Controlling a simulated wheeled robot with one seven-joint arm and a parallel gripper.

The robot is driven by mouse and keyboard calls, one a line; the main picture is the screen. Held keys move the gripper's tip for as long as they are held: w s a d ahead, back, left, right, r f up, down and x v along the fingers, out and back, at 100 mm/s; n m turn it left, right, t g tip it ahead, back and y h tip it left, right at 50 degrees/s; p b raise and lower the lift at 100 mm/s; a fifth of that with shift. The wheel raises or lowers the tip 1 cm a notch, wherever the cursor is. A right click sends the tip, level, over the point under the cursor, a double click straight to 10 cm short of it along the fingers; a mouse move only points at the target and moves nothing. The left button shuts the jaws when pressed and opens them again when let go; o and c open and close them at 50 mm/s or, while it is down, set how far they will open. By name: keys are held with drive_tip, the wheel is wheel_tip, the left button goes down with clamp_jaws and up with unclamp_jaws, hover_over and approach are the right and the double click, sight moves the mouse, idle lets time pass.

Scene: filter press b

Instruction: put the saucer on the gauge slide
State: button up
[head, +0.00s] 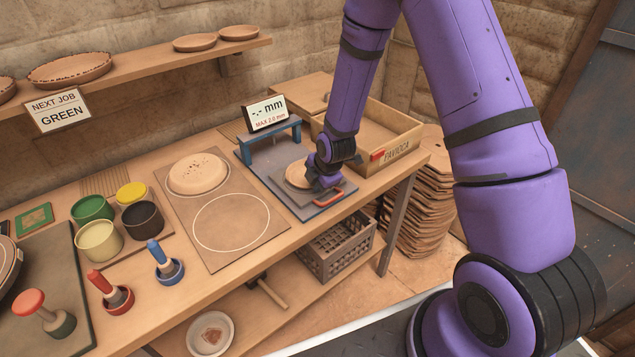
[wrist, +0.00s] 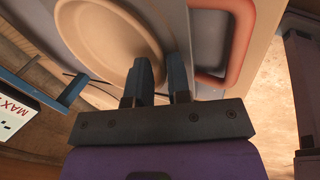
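The saucer (head: 297,175) is a round, tan clay dish. It is level over the grey plate of the gauge slide (head: 289,200), which has a red handle (head: 330,198) at its front edge. I cannot tell whether the saucer touches the plate. My gripper (head: 322,182) is at the saucer's right edge. In the wrist view, the saucer (wrist: 105,40) fills the upper left, and the fingers of my gripper (wrist: 160,75) are close together with its rim running between them. The red handle (wrist: 240,45) is right of the fingers. The fingers hide part of the rim.
A blue gauge frame (head: 268,140) with a display (head: 265,114) stands behind the slide. A wooden box (head: 395,146) is close on the right. A board (head: 235,232) with a white circle and a pale round slab (head: 198,173) lies left. Pots and stamps stand farther left.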

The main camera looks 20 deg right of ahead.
drive_tip(key=shift+r, duration=0.1)
drive_tip(key=s+d+r+m+h, duration=0.15)
drive_tip(key=s+r+m, duration=0.3)
drive_tip(key=r, duration=0.55)
drive_tip(key=s+d+r+m, duration=0.25)
drive_tip(key=s+r, duration=0.25)
drive_tip(key=r, duration=0.6)
drive_tip(key=s+d+r+m+h, duration=0.1)
drive_tip(key=s+r+m, duration=0.35)
drive_tip(key=r, duration=0.55)
drive_tip(key=s+r+m, duration=0.4)
drive_tip(key=s, duration=0.4)
drive_tip(key=s+r+m+y, duration=0.1)
drive_tip(key=s+r+m, duration=0.4)
drive_tip(key=s, duration=0.4)
drive_tip(key=shift+s+d+r+t, duration=0.15)
drive_tip(key=shift+d+r+t, duration=0.1)
drive_tip(key=shift+d+t, duration=0.2)
